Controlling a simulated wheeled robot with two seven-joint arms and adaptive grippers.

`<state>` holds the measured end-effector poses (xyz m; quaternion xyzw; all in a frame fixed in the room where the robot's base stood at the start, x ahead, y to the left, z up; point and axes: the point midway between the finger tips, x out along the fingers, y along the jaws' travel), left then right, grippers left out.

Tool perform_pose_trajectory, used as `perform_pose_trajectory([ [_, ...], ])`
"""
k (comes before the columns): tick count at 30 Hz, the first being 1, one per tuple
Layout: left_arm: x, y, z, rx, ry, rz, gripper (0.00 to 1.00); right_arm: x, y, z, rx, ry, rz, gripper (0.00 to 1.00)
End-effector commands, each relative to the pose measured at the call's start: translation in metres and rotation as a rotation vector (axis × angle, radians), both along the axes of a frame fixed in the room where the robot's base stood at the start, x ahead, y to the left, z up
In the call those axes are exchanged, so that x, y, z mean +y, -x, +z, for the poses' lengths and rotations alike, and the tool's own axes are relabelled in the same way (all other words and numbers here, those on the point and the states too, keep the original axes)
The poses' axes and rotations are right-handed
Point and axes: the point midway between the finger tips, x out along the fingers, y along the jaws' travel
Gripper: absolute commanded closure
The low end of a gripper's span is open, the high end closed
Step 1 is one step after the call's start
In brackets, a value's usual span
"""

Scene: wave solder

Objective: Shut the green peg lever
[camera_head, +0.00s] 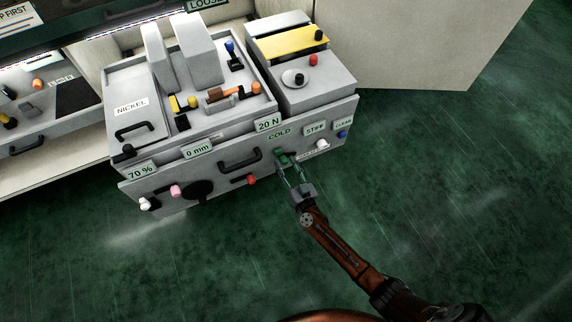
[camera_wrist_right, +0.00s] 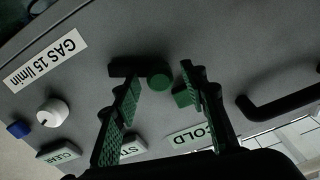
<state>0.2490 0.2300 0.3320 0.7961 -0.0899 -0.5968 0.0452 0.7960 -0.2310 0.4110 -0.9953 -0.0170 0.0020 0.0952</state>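The green peg lever (camera_head: 282,155) is on the front panel of the grey machine, just below the COLD label (camera_head: 279,134). In the right wrist view its round green end (camera_wrist_right: 160,78) shows between my fingertips, with a gap visible on the left. A green block (camera_wrist_right: 184,95) sits close to the right finger; I cannot tell whether they touch. My right gripper (camera_head: 290,170) is open at the panel, its fingers on either side of the peg; it also shows in the wrist view (camera_wrist_right: 161,88). My left gripper is not in view.
A white knob (camera_head: 322,145) and a blue knob (camera_head: 342,134) are right of the lever. A red knob (camera_head: 252,180) and a black handle (camera_head: 240,160) are to its left. The green floor (camera_head: 450,190) is clear on the right.

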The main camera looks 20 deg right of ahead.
Motion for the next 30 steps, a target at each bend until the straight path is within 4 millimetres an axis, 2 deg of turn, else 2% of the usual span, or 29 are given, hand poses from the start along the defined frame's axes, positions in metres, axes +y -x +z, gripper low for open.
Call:
perform_pose_trajectory([
  [4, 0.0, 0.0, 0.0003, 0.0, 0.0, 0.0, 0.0, -0.0002, 0.0, 0.0006, 0.0, 0.0, 0.0, 0.6],
  [21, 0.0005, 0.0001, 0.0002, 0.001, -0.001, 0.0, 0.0, -0.0005, 0.0004, 0.0002, 0.0, 0.0, 0.0, 0.99],
  [30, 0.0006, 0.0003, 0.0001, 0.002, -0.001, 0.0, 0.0, -0.0005, 0.0004, 0.0001, 0.0, 0.0, 0.0, 1.0],
])
